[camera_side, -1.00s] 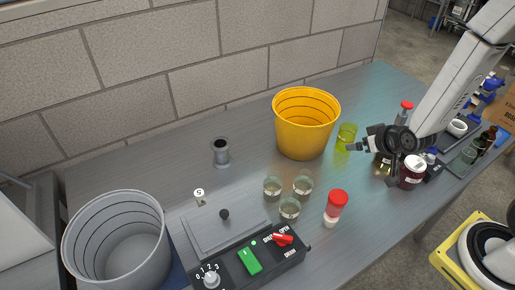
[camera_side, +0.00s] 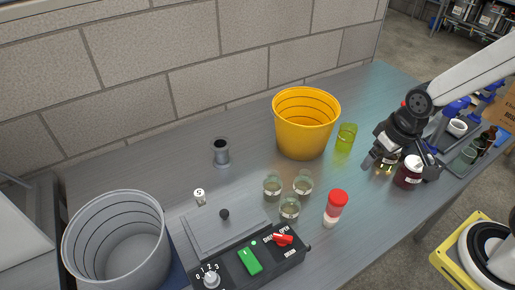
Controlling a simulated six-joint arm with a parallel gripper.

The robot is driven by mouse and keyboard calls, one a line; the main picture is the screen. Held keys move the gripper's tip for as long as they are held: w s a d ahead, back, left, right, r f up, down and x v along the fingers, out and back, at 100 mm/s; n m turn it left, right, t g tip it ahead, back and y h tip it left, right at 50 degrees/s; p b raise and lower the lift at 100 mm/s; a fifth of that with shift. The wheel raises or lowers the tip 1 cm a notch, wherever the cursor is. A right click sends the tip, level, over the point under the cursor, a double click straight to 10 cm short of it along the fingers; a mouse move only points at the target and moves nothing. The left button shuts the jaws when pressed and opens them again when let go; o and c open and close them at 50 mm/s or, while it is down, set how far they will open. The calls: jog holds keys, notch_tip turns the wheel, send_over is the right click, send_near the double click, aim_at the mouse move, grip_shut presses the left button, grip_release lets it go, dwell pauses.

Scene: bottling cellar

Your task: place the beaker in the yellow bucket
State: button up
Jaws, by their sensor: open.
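The yellow bucket (camera_side: 303,140) stands upright near the wall, and the part of its inside that shows looks empty. A yellow-green see-through beaker (camera_side: 346,138) stands upright just right of it, apart from my gripper. Three clear glass vessels, at the left (camera_side: 272,187), right (camera_side: 303,184) and front (camera_side: 289,209), stand in front of the bucket; I cannot tell whether they are beakers too. My gripper (camera_side: 401,161) is open, pointing down right of the yellow-green beaker, over a dark jar (camera_side: 408,173). Another small vessel (camera_side: 386,166) is partly hidden beneath it.
A red-capped bottle (camera_side: 335,208) stands at the front. A grey bucket (camera_side: 117,245), a control box (camera_side: 250,261) and a metal cylinder (camera_side: 221,152) are to the left. Dark bottles (camera_side: 487,139) and a tray crowd the right end.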

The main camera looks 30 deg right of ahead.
dwell(0.4)
notch_tip(320, 180, up, 5)
jog(key=m+g, duration=0.3)
jog(key=m, duration=1.8)
send_over(346, 138)
jog(key=w+d, duration=0.2)
notch_tip(346, 138, down, 12)
jog(key=shift+d+r, duration=0.2)
jog(key=shift+d, duration=0.1)
jog(key=shift+s+a+f, duration=0.1)
jog(key=shift+f, duration=1.85)
jog(key=shift+s+f, duration=0.1)
jog(key=shift+f, duration=1.85)
jog(key=shift+c, duration=0.2)
jog(key=c, duration=1.1)
